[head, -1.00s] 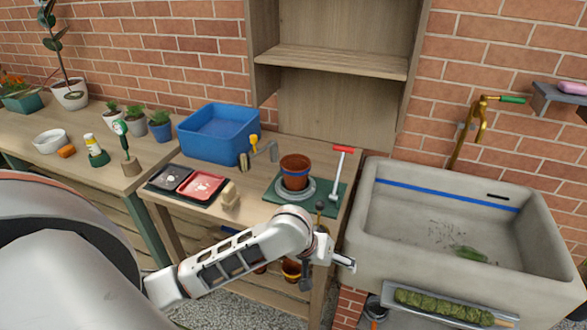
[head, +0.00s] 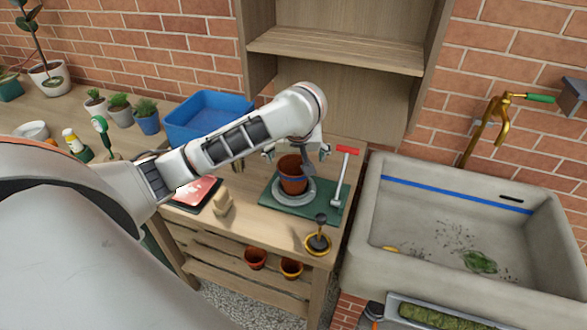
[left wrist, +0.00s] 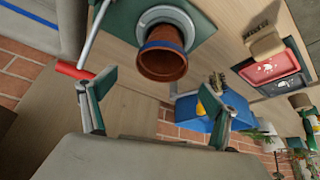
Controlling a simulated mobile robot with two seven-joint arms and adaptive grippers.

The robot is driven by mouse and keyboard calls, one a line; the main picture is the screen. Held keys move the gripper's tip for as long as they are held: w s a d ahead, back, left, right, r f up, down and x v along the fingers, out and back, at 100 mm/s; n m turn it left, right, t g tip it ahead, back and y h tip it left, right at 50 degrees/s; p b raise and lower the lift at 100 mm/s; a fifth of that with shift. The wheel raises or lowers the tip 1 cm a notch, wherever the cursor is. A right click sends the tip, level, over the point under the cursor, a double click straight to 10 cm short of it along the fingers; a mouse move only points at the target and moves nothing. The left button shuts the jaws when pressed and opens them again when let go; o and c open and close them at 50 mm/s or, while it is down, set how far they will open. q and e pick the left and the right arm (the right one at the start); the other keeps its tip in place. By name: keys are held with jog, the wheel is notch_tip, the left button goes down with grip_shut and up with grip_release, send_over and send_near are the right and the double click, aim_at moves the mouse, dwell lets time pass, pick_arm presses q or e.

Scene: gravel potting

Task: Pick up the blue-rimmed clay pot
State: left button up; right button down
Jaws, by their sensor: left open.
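The clay pot (head: 292,184) is terracotta brown with a blue band below its rim. It stands on a round grey plate (head: 309,197) on a green base (head: 328,207) with a red-handled lever. In the left wrist view the pot (left wrist: 163,62) shows its open mouth toward the camera, just beyond the fingers. My left gripper (head: 297,153) is above the pot, its fingers spread to either side. In the wrist view the left gripper (left wrist: 152,104) is open, with nothing between its fingers. My right gripper is not in view.
A red-handled lever (head: 342,180) stands close right of the pot. A blue bin (head: 208,117) is at the back left, and a stone sink (head: 365,255) is at right. A yellow-rimmed pot with a dark tool (head: 317,243) is at the front edge. Two small pots sit on the lower shelf (head: 255,258).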

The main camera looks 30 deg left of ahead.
aim_at(294, 165)
pick_arm(q)
jog(key=shift+x, duration=3.7)
jog(key=shift+s, duration=0.2)
jog(key=c, duration=1.5)
